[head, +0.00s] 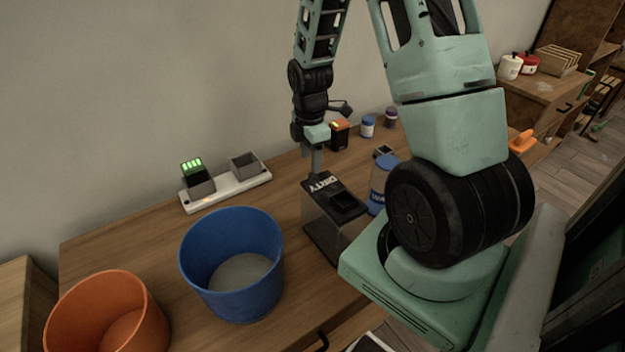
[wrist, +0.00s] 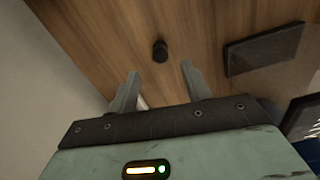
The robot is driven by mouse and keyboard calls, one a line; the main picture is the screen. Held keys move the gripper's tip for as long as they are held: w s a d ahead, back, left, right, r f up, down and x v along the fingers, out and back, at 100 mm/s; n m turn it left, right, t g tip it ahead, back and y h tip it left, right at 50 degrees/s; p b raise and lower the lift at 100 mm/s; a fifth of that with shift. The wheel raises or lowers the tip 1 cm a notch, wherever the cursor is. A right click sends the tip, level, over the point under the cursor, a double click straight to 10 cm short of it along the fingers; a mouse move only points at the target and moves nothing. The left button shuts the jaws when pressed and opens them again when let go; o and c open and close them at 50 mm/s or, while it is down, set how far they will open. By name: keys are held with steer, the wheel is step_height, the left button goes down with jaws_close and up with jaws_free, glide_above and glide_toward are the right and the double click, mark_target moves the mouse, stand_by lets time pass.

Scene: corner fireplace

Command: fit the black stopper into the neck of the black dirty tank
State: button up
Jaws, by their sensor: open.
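The black dirty tank (head: 322,232) stands on the wooden table in the head view, with a dark top, white lettering and a recessed opening. My gripper (head: 316,172) points down just behind the tank's top. In the wrist view my gripper (wrist: 160,70) is open, its two fingers apart with nothing between them. The black stopper (wrist: 160,51), small and round, is on the wood just beyond the fingertips, roughly centred between them. I cannot make out the stopper in the head view.
A blue bucket (head: 232,302) and an orange bucket (head: 70,330) stand to the left. A white charging base (head: 228,188) is near the wall. A blue-labelled bottle (head: 378,180) stands right of the tank. A dark flat panel (wrist: 265,48) lies right of the stopper.

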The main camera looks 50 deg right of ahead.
mark_target(312, 174)
steer(key=f, duration=0.5)
steer(key=shift+s+d, duration=0.2)
steer(key=shift+r, duration=0.1)
jaws_close()
